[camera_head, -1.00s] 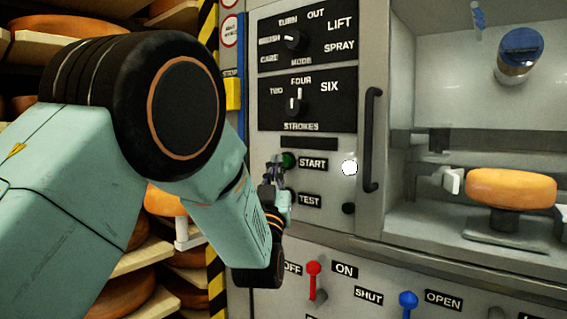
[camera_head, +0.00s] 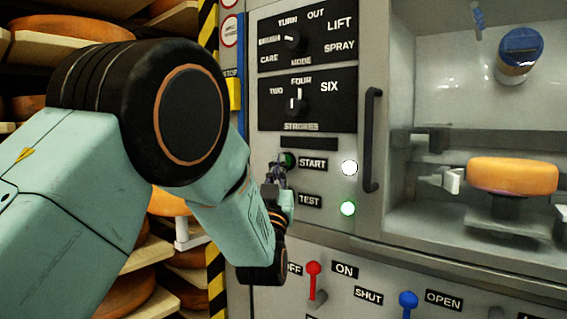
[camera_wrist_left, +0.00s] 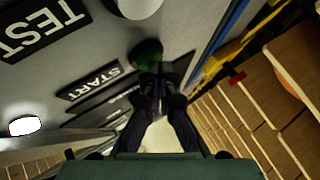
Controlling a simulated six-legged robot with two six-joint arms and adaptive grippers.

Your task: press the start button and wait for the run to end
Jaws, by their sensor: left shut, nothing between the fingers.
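The green start button (camera_head: 288,160) sits left of the START label (camera_head: 313,163), partly hidden by my left gripper (camera_head: 280,166). In the left wrist view the gripper's fingertips (camera_wrist_left: 150,78) are shut and empty, in line with the green button (camera_wrist_left: 147,52); I cannot tell if they still touch it. In the chamber an orange cheese wheel (camera_head: 512,175) sits raised on a support (camera_head: 492,206). My right gripper is not in view.
Mode and strokes knobs (camera_head: 297,104) are above. A dark vertical handle (camera_head: 371,140) stands between panel and chamber. A red lever (camera_head: 313,270) and a blue lever (camera_head: 408,300) are below. Shelves of cheese wheels fill the left, behind a striped post (camera_head: 212,270).

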